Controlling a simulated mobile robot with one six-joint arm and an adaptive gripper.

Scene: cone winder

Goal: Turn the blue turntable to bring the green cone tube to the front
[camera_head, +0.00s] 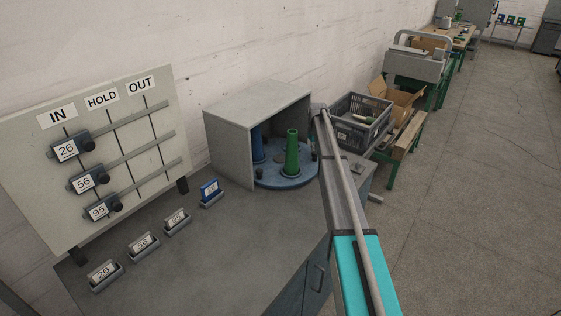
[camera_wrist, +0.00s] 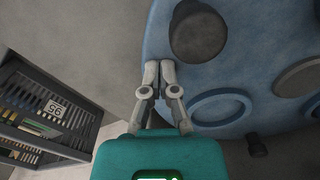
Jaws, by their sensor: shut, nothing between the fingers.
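The round blue turntable (camera_head: 270,180) sits inside a grey open-fronted housing (camera_head: 232,155). The green cone tube (camera_head: 291,153) stands upright on it, near the open side. A blue tube (camera_head: 258,146) stands further back at the left, partly hidden by the housing wall. In the wrist view the turntable (camera_wrist: 250,72) fills the right side, with a raised ring (camera_wrist: 218,107) and a dark round knob (camera_wrist: 198,36). My gripper (camera_wrist: 159,68) is shut and empty, its fingertips together at the turntable's edge. I cannot tell whether they touch it. In the head view my arm hides the gripper.
A label board (camera_head: 100,150) stands left, with several numbered holders on the bench (camera_head: 200,245) before it. A grey crate (camera_head: 358,120) stands right of the housing; a crate (camera_wrist: 45,110) also shows in the wrist view. The floor (camera_head: 470,200) at right is clear.

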